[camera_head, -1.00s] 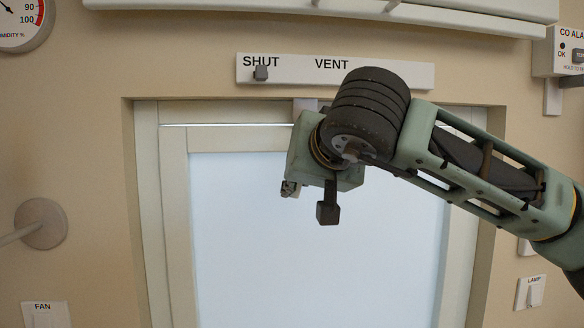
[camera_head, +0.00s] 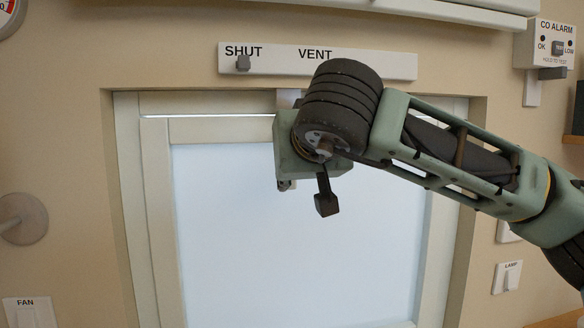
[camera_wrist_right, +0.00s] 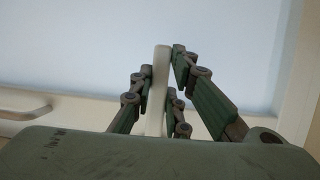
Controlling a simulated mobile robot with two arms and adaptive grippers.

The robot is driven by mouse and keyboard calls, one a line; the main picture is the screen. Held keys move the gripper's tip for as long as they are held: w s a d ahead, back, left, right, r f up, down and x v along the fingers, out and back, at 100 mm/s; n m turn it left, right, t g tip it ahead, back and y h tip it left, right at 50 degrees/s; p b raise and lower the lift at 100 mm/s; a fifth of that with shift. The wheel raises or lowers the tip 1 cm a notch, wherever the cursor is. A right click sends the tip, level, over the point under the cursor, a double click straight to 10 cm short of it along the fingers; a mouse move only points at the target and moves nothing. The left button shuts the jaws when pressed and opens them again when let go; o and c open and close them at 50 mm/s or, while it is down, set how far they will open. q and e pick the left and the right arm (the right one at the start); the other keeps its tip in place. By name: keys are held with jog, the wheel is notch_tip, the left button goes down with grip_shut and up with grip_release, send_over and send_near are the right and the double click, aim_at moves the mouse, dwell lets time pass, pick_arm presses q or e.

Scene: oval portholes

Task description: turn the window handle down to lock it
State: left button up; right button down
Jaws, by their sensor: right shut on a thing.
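The window (camera_head: 300,235) is a pale framed pane in a recess in the beige wall. My right gripper (camera_wrist_right: 160,62) has its green fingers on both sides of a pale, slim bar, the window handle (camera_wrist_right: 158,95), and is shut on it. In the wrist view the bar stands upright between the fingers. In the head view my right wrist and hand cover the top middle of the frame and hide the handle, so its angle to the window cannot be told there. My left gripper is in neither view.
Above the window is a vent strip (camera_head: 400,66) marked SHUT and VENT, its small slider (camera_head: 243,63) under SHUT. A CO alarm (camera_head: 545,45) is at upper right, a lamp switch (camera_head: 507,277) at lower right and a fan switch (camera_head: 28,313) at lower left.

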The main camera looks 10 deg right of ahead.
jog(key=c, duration=1.7)
grip_release()
jog(key=shift+s, duration=0.1)
jog(key=v, duration=1.2)
